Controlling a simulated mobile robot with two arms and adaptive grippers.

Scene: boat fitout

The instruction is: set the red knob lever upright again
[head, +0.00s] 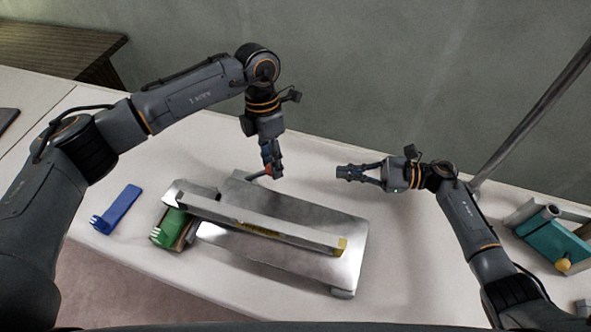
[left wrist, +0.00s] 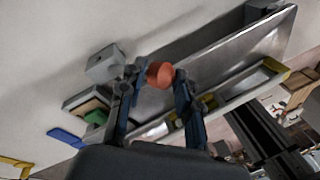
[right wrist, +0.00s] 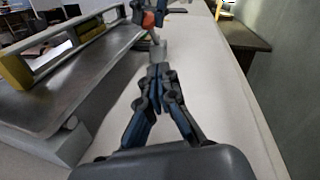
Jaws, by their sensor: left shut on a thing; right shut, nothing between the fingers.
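The red knob (head: 268,170) of the lever is at the far edge of the metal device (head: 345,240). My left gripper (head: 272,163) comes down from above and is shut on the red knob, which shows between its fingers in the left wrist view (left wrist: 160,74). In the right wrist view the red knob (right wrist: 149,19) tops a short lever rod (right wrist: 154,37) that looks tilted above a grey block (right wrist: 159,52). The rod is hidden in the head view. My right gripper (head: 345,172) is shut and empty, apart from the lever, to its right.
A blue bracket (head: 118,208) and a green part (head: 172,228) lie left of the device. A long rail with yellow ends (head: 300,232) spans it. A teal part (head: 550,238) stands at the right.

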